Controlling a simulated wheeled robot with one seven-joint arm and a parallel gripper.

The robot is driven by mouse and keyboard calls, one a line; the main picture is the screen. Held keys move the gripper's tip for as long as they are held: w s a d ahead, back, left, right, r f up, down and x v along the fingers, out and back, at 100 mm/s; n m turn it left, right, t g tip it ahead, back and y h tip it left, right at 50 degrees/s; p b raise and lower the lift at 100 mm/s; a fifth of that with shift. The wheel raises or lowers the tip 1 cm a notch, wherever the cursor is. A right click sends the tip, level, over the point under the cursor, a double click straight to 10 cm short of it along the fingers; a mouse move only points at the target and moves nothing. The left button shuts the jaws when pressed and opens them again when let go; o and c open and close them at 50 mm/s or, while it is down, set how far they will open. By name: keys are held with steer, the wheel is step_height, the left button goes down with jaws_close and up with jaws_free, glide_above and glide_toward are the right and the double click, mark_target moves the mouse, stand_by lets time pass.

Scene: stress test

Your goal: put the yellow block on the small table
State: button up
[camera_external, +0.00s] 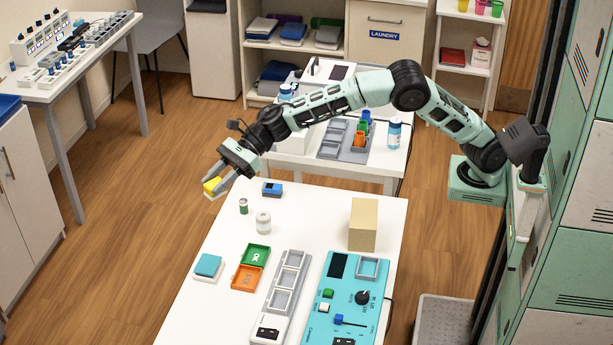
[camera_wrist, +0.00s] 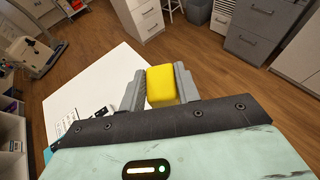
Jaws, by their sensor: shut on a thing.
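My gripper (camera_external: 216,181) is shut on the yellow block (camera_external: 211,187), high up at the left end of the outstretched arm. The block sits between both fingers in the wrist view (camera_wrist: 161,86), with my gripper (camera_wrist: 160,90) on either side of it. In the external view it appears just beyond the far left corner of the white front table (camera_external: 215,250). I cannot tell its exact height or whether it is over the floor. Another white table (camera_external: 375,172) stands behind the front one. I cannot tell which of these is the small table.
The front table holds a blue device (camera_external: 272,189), a white jar (camera_external: 263,222), a tan block (camera_external: 363,224), green and orange trays (camera_external: 247,276) and a turquoise panel (camera_external: 345,300). The back table holds a bottle (camera_external: 394,132) and a grey tray. Open floor (camera_external: 130,220) lies to the left.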

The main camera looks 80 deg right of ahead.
mark_target(244, 308)
steer(key=s+a+n+g+y, duration=0.1)
steer(key=s+a, duration=0.4)
steer(key=a, duration=0.2)
steer(key=s+a+n+g, duration=0.1)
steer(key=s+a, duration=0.3)
steer(key=a, duration=0.3)
step_height(244, 308, down, 25)
steer(key=shift+f, duration=0.15)
steer(key=shift+f, duration=0.2)
steer(key=o, duration=1)
steer(key=shift+r, duration=0.1)
steer(key=shift+r, duration=0.15)
steer(key=b+v, duration=0.1)
steer(key=v, duration=1.1)
